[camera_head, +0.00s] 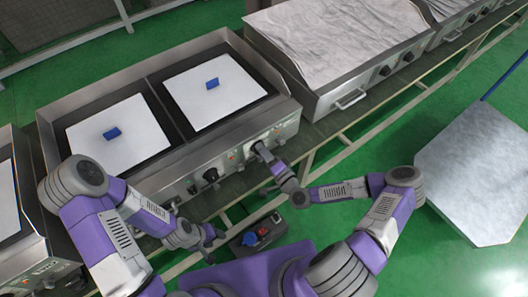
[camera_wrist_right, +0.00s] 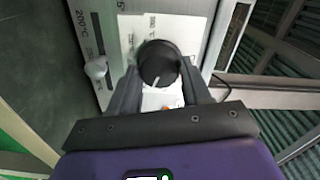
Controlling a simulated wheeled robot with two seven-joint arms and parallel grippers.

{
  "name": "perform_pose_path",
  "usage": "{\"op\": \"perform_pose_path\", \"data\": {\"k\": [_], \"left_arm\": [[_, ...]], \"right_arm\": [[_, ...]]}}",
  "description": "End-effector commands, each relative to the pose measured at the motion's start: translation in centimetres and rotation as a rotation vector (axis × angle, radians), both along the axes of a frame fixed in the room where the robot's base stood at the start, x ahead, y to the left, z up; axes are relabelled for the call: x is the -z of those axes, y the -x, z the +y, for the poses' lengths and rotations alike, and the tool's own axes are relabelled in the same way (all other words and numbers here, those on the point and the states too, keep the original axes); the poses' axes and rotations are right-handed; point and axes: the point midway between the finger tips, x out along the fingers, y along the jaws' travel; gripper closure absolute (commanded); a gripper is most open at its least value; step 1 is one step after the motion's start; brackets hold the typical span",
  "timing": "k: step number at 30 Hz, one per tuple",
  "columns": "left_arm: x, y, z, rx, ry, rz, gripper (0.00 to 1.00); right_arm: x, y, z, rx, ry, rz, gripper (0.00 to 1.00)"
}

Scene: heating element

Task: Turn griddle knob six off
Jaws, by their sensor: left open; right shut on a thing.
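In the head view my right gripper (camera_head: 262,152) reaches the right part of the griddle's front panel (camera_head: 235,155) and hides most of that knob. I cannot tell the knob's number. My left gripper (camera_head: 212,242) is open and empty, low in front of the griddle and away from the panel.
The double griddle holds two white plates (camera_head: 118,135), each with a blue block (camera_head: 212,84). Another black knob (camera_head: 210,175) is further left on the panel. A control box with a red button (camera_head: 262,232) sits below. A covered appliance (camera_head: 330,50) stands right; green floor (camera_head: 360,150) is open.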

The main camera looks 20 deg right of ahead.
Motion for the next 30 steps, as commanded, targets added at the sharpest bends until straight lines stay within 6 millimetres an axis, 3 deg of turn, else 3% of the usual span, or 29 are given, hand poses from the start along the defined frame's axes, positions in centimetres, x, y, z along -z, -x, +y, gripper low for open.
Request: {"op": "perform_pose_path", "data": {"k": [30], "left_arm": [[-0.62, 0.00, 0.00, 0.000, 0.000, 0.000, 0.53]], "right_arm": [[-0.26, -0.02, 0.17, 0.000, 0.908, -0.335, 0.83]]}}
